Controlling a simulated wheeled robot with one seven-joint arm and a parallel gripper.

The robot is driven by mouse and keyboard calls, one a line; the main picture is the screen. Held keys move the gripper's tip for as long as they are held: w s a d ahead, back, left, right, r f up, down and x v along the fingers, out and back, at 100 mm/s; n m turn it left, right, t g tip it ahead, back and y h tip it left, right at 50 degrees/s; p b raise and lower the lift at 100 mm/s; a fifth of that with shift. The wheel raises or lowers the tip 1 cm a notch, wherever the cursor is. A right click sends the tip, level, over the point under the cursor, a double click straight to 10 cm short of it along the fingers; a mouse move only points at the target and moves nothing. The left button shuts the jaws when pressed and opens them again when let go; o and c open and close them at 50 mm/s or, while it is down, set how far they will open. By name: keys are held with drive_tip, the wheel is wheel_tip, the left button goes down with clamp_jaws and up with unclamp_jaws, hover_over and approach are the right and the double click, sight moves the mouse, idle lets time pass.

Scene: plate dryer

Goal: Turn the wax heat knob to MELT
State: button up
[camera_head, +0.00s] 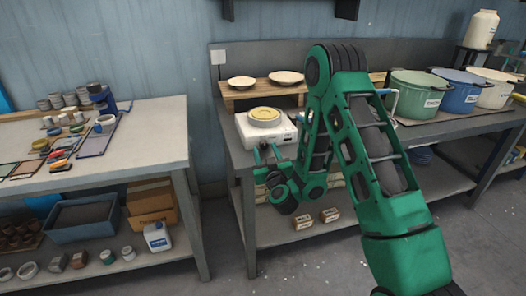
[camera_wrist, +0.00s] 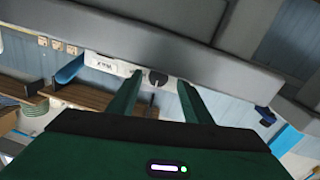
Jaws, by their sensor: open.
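The white wax heater (camera_head: 285,132) stands at the left end of the grey workbench, with a yellow round pan (camera_head: 264,115) on top. Its white front also shows in the wrist view (camera_wrist: 107,64), with small dark lettering that looks turned over. The dark round knob (camera_wrist: 158,78) is on that front. I cannot read its setting or any MELT mark. My gripper (camera_wrist: 159,88) is open, its two green fingers on either side of the knob in the picture; I cannot tell whether they touch it. In the head view my gripper (camera_head: 266,152) is at the heater's front, where the knob cannot be made out.
Two pale plates (camera_head: 241,83) sit on a wooden riser behind the heater. Green, blue and cream buckets (camera_head: 417,92) stand farther right on the bench. A table (camera_head: 150,140) with paints and jars is at left, with a floor gap between.

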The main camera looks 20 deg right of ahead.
drive_tip(key=shift+w+d, duration=0.1)
drive_tip(key=shift+w, duration=0.85)
